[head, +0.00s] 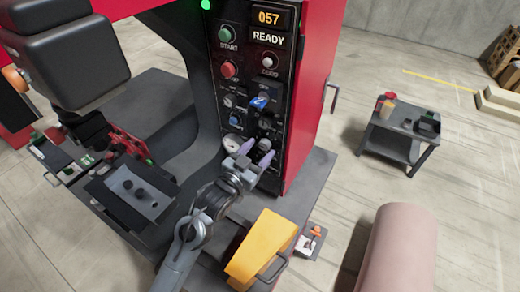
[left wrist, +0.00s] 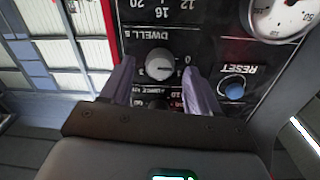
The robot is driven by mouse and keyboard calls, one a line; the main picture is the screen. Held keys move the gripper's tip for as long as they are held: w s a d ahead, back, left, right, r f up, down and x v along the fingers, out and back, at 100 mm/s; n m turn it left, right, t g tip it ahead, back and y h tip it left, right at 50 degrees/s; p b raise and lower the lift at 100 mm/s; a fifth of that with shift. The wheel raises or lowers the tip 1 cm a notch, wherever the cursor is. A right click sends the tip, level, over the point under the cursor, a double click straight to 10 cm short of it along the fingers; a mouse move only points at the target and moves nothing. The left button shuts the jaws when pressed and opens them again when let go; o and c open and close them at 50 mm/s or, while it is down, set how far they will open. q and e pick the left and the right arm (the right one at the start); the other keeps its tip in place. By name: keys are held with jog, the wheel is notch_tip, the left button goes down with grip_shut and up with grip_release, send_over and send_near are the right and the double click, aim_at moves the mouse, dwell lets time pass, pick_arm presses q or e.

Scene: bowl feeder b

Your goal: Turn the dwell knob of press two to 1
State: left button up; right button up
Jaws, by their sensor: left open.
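The dwell knob (left wrist: 159,66) is a round grey knob on the black control panel (left wrist: 218,25), with its lettering upside down in the left wrist view. A pale line on its face points to the right, toward the small figures there; the exact mark is too small to tell. My left gripper (left wrist: 160,88) is open, its purple fingers on either side of the knob; I cannot tell whether they touch it. In the head view my left gripper (head: 254,157) is at the lower panel of the red press and hides part of it. My right gripper is not in view.
The blue reset button (left wrist: 234,90) and a gauge (left wrist: 283,16) are close beside the knob. The panel also carries a green start button (head: 225,34), a red button (head: 228,70) and a READY display (head: 268,39). A yellow part (head: 262,248) stands below. A small cart (head: 391,146) is at right.

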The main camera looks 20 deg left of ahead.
pick_arm(q)
jog(key=shift+w+d, duration=0.1)
jog(key=shift+w, duration=0.45)
jog(key=shift+c, duration=0.4)
jog(key=c, duration=1)
jog(key=shift+o, duration=0.2)
